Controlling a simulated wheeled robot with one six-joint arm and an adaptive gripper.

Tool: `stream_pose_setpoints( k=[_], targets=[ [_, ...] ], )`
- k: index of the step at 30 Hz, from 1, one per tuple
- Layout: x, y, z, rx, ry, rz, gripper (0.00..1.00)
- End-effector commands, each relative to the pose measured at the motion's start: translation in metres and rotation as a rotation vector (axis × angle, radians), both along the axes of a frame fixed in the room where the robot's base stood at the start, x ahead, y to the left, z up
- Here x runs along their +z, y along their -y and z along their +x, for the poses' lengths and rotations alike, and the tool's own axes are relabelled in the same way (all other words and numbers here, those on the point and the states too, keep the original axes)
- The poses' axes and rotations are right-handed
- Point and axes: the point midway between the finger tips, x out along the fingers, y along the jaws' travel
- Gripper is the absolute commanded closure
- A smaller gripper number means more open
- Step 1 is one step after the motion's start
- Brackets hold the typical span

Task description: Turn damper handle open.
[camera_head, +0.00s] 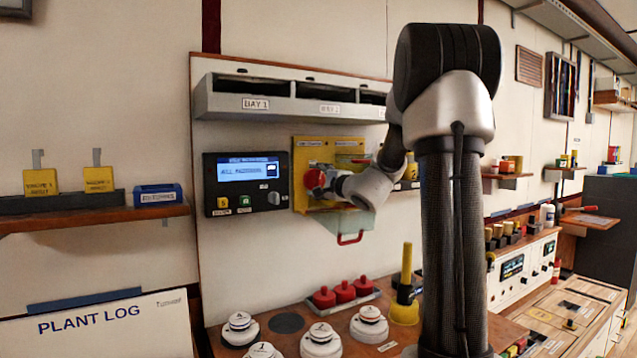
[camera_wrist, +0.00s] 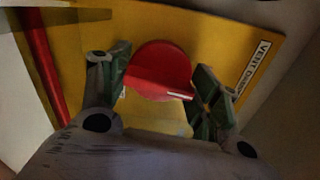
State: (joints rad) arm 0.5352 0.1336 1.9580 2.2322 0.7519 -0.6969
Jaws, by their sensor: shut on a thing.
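The damper handle is a round red knob (camera_head: 315,179) with a raised bar across it, on a yellow wall panel (camera_head: 301,158). In the wrist view the red handle (camera_wrist: 158,62) fills the middle, its bar slightly tilted, with a white mark near the right end. The yellow panel (camera_wrist: 215,40) carries a label starting "VENT". My gripper (camera_head: 328,182) reaches the handle from the right. In the wrist view my gripper (camera_wrist: 158,82) has one finger at each end of the bar and is shut on it. The fingers partly hide the panel around the knob.
A clear flap with a red pull (camera_head: 350,239) hangs below the panel. A dark display box (camera_head: 247,183) is close on the left. A grey bay shelf (camera_head: 300,105) juts out above. Red knobs (camera_head: 345,290) and white round units (camera_head: 320,340) stand on the bench below.

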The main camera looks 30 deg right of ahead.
Motion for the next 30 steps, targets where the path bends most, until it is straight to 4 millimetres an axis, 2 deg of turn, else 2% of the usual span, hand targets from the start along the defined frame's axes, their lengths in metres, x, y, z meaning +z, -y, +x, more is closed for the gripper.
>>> stream_pose_setpoints(
  k=[9,25,26,28,29,30],
  targets=[
    [-0.0015,-0.0003,-0.0002,0.000,0.002,-0.114,0.61],
    [-0.0020,-0.0003,-0.0003,0.001,0.001,-0.137,0.61],
    [-0.0020,-0.0003,-0.0003,0.001,0.001,-0.137,0.34],
    [-0.0019,-0.0003,-0.0003,0.001,0.002,-0.136,0.21],
    [-0.0018,-0.0003,-0.0002,0.001,0.002,-0.136,0.17],
    [-0.0016,-0.0003,-0.0002,0.000,0.002,-0.136,0.17]
  ],
)
